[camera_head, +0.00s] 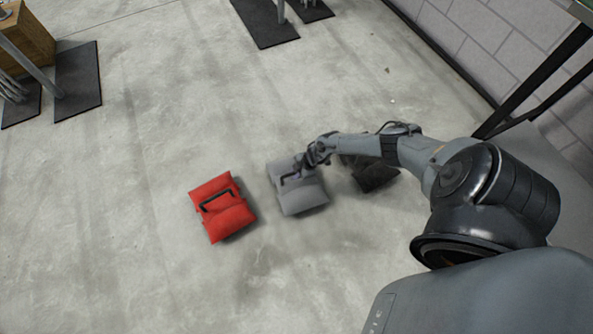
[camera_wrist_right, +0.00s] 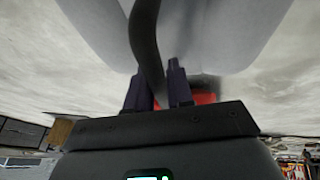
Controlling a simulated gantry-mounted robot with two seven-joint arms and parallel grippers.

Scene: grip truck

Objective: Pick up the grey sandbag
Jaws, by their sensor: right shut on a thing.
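The grey sandbag (camera_head: 302,198) is in the middle of the head view, between a red sandbag and a dark one. My right gripper (camera_head: 296,176) is at its black handle (camera_head: 288,177). In the right wrist view the two fingers of my right gripper (camera_wrist_right: 160,92) are shut on the dark handle strap (camera_wrist_right: 146,45), with the grey bag (camera_wrist_right: 215,30) filling the top of the picture. I cannot tell from the head view whether the bag touches the floor. My left gripper is not in view.
A red sandbag (camera_head: 224,208) lies to the left and a dark sandbag (camera_head: 375,175) to the right, partly behind my right arm. Black mats (camera_head: 78,82) and a wooden box (camera_head: 25,40) are at the upper left. The concrete floor in front is clear.

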